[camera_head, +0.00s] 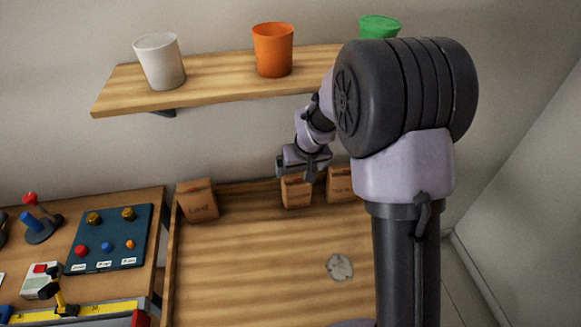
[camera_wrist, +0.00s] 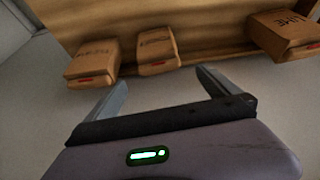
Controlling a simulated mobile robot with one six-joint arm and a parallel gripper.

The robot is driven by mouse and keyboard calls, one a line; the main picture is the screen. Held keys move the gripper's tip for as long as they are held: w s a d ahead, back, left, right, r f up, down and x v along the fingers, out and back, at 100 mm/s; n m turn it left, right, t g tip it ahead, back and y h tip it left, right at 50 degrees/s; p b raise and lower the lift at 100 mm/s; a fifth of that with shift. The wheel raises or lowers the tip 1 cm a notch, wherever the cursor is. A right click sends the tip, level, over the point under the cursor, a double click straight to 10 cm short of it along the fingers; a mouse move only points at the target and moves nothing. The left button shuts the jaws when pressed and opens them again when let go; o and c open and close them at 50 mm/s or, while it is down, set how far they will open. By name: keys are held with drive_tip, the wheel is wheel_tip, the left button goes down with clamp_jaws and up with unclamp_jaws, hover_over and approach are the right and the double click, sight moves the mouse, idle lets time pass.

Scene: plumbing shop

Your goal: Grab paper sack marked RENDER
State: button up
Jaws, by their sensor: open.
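Three brown paper sacks stand along the back edge of a wooden-topped bench. The sack at the left in the head view (camera_head: 198,202) reads LIME; it is at the right in the wrist view (camera_wrist: 287,34). The middle sack (camera_head: 296,194) also shows in the wrist view (camera_wrist: 157,52), its print too blurred to read surely. The third sack (camera_head: 341,187) is at the left in the wrist view (camera_wrist: 93,64); its print is blurred, possibly RENDER. My gripper (camera_wrist: 160,90) is open and empty, its fingers apart, close above the middle sack. My arm partly covers the right side of the bench.
A wall shelf (camera_head: 210,82) above holds a white cup (camera_head: 159,62), an orange cup (camera_head: 273,50) and a green cup (camera_head: 380,26). A grey patch (camera_head: 340,267) lies on the otherwise clear benchtop (camera_head: 255,260). A second bench at left holds a button panel (camera_head: 110,238).

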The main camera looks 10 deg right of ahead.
sight(297, 179)
drive_tip(key=b+x, duration=0.2)
drive_tip(key=x, duration=0.9)
drive_tip(key=shift+b, duration=0.4)
drive_tip(key=b+x, duration=0.2)
drive_tip(key=x, duration=0.3)
drive_tip(key=shift+d+f, duration=0.2)
drive_tip(key=shift+f, duration=0.2)
drive_tip(key=shift+r, duration=0.2)
drive_tip(key=shift+c, duration=0.7)
drive_tip(key=c, duration=1.4)
drive_tip(key=shift+c, duration=1.3)
drive_tip(key=shift+r, duration=0.1)
